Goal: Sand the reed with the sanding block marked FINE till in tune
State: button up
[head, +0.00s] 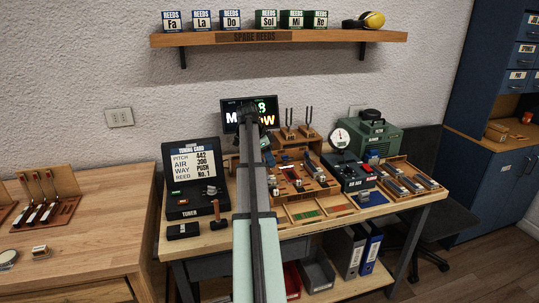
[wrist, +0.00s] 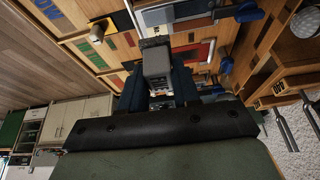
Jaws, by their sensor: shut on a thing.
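My gripper (wrist: 157,88) is shut on a grey block with a dark rough end (wrist: 155,58), which looks like a sanding block. I cannot read any FINE mark on it. In the head view my arm reaches up the middle, and its dark end (head: 248,112) overlaps the display; the held block is not clear there. A wooden reed bench (head: 318,186) with metal parts lies right of my arm. I cannot make out the reed itself. The display (head: 237,104) shows a green 8 and large letters, partly covered.
A gauge unit (head: 345,165) and a green machine (head: 372,132) stand right. A tray of blocks (head: 411,180) lies at the right end. Tuning forks (head: 290,128) stand behind. The spare reeds shelf (head: 330,37) hangs above.

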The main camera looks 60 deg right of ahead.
jog(key=shift+f, duration=2.6)
jog(key=shift+w+a+r, duration=0.2)
jog(key=shift+w+a, duration=0.05)
jog(key=shift+w+a+f, duration=0.15)
jog(key=shift+f, duration=0.05)
jog(key=shift+w+a, duration=0.35)
jog(key=shift+s+d, duration=0.7)
jog(key=shift+w+a, duration=0.75)
jog(key=shift+d+r, duration=0.1)
jog(key=shift+r, duration=4)
